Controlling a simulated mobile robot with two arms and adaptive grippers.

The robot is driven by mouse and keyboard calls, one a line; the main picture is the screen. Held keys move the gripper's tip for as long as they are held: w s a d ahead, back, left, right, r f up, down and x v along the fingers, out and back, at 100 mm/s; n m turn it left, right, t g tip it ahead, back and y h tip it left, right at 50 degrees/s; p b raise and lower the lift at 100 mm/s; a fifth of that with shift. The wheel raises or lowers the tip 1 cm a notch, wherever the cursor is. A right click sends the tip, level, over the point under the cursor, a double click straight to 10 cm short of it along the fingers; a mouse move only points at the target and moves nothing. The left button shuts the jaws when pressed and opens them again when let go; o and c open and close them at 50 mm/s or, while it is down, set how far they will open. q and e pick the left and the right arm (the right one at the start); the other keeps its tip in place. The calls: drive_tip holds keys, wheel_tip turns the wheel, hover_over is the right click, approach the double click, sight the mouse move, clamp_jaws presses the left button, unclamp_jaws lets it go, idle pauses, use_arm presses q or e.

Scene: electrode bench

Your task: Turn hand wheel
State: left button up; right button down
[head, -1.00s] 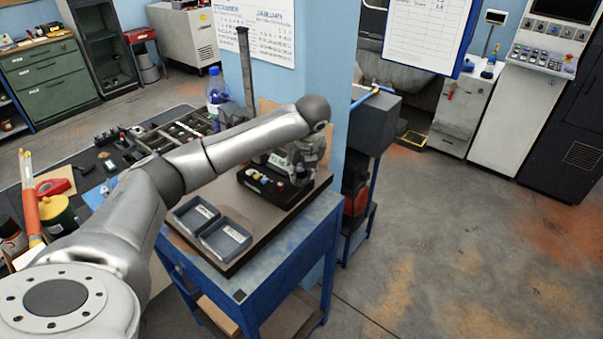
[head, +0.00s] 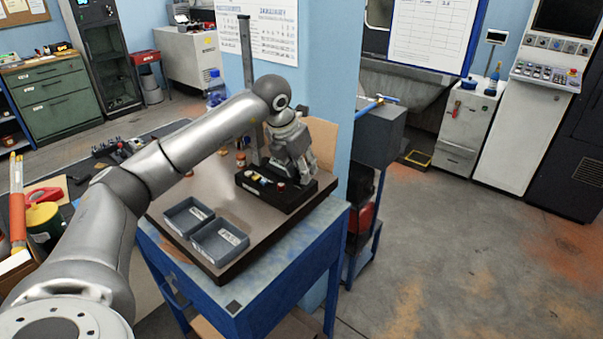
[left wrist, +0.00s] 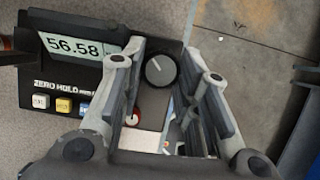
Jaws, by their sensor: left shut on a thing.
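A black measuring device (head: 265,190) with coloured buttons sits on the workbench, below my left gripper (head: 301,171). In the left wrist view its display (left wrist: 80,46) reads 56.58, with "ZERO HOLD" lettering below. A dark grey round knob with a pale mark, which I take as the hand wheel (left wrist: 160,70), shows between the fingers of my left gripper (left wrist: 163,56). The fingers point down and are shut on it from both sides; the exact contact is hard to see. The wheel is hidden behind the gripper in the head view. My right gripper is not in view.
Two grey trays (head: 220,240) sit on the brown bench top (head: 205,195), left of the device. A tall dark post (head: 246,80) rises behind it. A blue pillar (head: 325,70) and a dark grey box (head: 378,130) stand close on the right.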

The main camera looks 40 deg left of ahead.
use_arm(q)
drive_tip(key=shift+w+a+m+h, duration=0.15)
drive_tip(key=shift+m+h, duration=0.35)
drive_tip(key=shift+m, duration=1)
drive_tip(key=shift+r, duration=0.1)
drive_tip(key=o, duration=1)
drive_tip(key=v, duration=0.8)
